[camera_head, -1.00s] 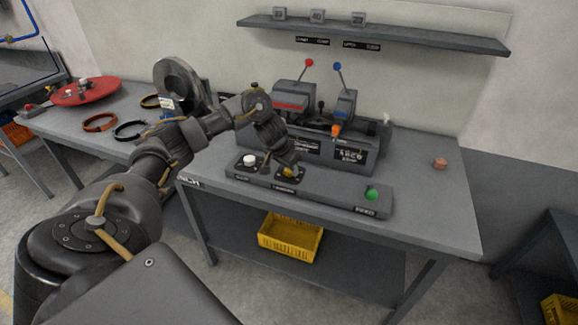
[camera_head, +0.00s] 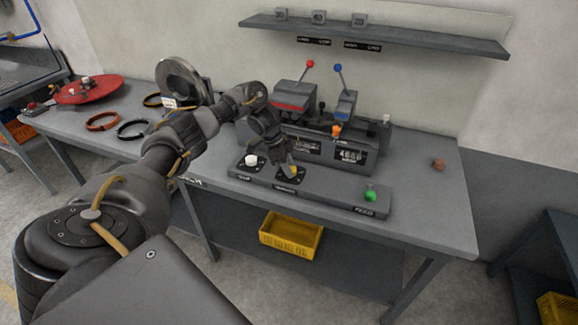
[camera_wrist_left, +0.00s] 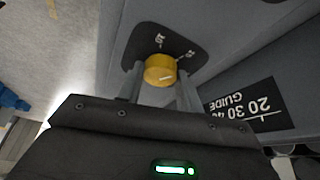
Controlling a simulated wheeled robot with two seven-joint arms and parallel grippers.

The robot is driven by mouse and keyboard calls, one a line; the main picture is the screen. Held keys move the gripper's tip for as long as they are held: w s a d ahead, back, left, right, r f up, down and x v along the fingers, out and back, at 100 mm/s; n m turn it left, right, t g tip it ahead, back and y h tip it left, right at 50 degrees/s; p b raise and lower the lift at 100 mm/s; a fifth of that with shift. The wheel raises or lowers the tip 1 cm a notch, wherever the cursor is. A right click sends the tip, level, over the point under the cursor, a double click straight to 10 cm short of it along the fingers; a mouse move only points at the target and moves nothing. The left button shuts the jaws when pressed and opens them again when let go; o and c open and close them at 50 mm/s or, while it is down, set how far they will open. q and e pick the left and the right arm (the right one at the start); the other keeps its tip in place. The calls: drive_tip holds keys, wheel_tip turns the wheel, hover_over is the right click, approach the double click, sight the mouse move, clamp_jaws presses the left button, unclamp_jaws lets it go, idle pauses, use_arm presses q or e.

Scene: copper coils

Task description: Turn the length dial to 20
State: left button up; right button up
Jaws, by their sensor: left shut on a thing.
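The yellow length dial (camera_head: 293,170) sits on a dark plate on the control panel (camera_head: 325,197), at the front of the bench. In the left wrist view the dial (camera_wrist_left: 160,70) shows a pale pointer line on its face and small white numbers on the plate beyond it, too small to read surely. My left gripper (camera_wrist_left: 160,88) is shut on the dial, one finger at each side. In the head view the gripper (camera_head: 288,164) reaches down to the dial from behind and partly covers it. My right gripper is not in view.
A white knob (camera_head: 251,160) stands left of the dial, and a green button (camera_head: 370,196) sits at the panel's right end. Behind is a machine with a red-knobbed lever (camera_head: 310,65) and a blue-knobbed lever (camera_head: 337,68). The bench's right side is mostly clear.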

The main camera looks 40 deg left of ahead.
use_arm(q)
drive_tip(key=m, duration=0.1)
drive_tip(key=m+g, duration=0.1)
drive_tip(key=shift+w+a+r+m, duration=0.1)
drive_tip(key=shift+w+m, duration=0.05)
drive_tip(key=shift+m, duration=0.25)
drive_tip(key=shift+w+m+g, duration=0.1)
drive_tip(key=shift+m+g, duration=0.2)
drive_tip(key=shift+m, duration=0.5)
drive_tip(key=m+g+b, duration=0.1)
drive_tip(key=m+b, duration=0.2)
drive_tip(key=m, duration=0.1)
drive_tip(key=shift+w+h, duration=0.1)
drive_tip(key=shift+h, duration=0.2)
drive_tip(key=shift+m+g+b, duration=0.5)
drive_tip(key=shift+m, duration=0.7)
drive_tip(key=shift+m+g, duration=0.3)
drive_tip(key=o, duration=1)
drive_tip(key=shift+w, duration=0.1)
